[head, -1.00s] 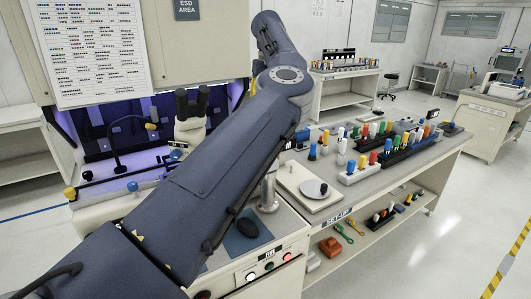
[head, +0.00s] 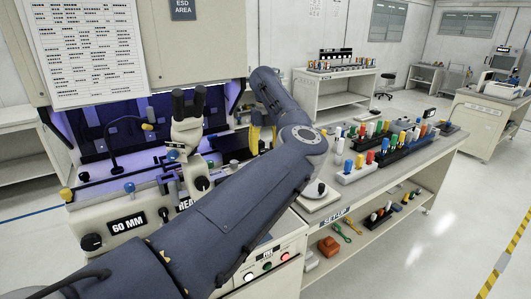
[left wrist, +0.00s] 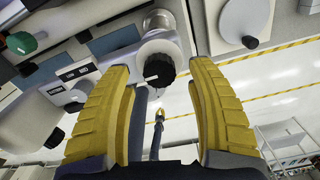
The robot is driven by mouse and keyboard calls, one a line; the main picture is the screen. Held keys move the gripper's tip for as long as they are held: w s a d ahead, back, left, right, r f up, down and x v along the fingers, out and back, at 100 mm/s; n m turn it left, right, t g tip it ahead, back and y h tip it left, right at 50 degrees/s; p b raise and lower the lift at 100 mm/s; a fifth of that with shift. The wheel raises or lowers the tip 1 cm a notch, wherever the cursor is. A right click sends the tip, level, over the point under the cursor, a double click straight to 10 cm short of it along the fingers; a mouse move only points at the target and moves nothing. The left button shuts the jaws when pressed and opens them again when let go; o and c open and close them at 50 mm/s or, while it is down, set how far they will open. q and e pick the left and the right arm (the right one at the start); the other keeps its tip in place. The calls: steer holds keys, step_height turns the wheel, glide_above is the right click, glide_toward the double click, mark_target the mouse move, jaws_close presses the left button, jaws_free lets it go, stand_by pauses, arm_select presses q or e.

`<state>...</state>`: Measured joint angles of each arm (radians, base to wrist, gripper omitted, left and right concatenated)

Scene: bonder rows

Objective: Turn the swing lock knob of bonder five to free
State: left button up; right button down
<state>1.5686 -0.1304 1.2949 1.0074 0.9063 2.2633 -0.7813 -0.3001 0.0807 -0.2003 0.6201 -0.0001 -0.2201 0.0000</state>
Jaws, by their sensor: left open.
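My left gripper (head: 262,136) hangs fingers-down behind my forearm, right of the microscope (head: 188,120). In the left wrist view its two yellow fingers (left wrist: 162,105) are spread and empty. A black knob (left wrist: 159,70) with a white pointer mark, on a pale round housing (left wrist: 160,45), shows between the fingers, beyond their tips; no contact is visible. I cannot tell its setting or read a bonder number. My forearm hides that part of the bench in the head view.
Another black knob on a round pale plate (left wrist: 250,42) stands to the right in the left wrist view. A green knob (left wrist: 22,42) is at the left. Racks of coloured pegs (head: 395,150) line the bench at right.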

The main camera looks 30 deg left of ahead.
arm_select(q)
steer(key=shift+f, duration=0.9)
steer(key=shift+c, duration=0.5)
jaws_close()
